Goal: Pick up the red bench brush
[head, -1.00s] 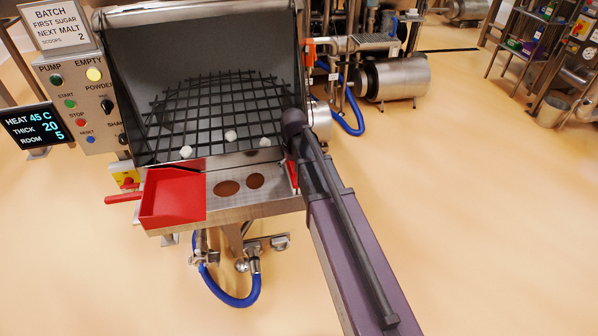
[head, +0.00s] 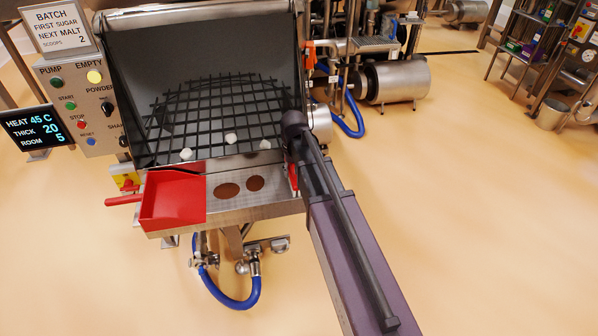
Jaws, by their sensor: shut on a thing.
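The red bench brush (head: 293,176) shows only as a narrow red piece at the right end of the steel shelf, beside my dark arm. The rest of it is hidden by the arm and wrist. My gripper (head: 291,160) is at the upper end of this red piece, shut on it; its fingertips are mostly hidden. I cannot tell whether the brush still touches the shelf.
A red scoop (head: 173,200) sits at the left of the steel shelf (head: 270,207), its handle sticking out left. Two brown round patches (head: 228,190) are beside it. Behind is the hopper grate (head: 210,115) with white lumps (head: 230,138). A button panel (head: 84,105) stands left.

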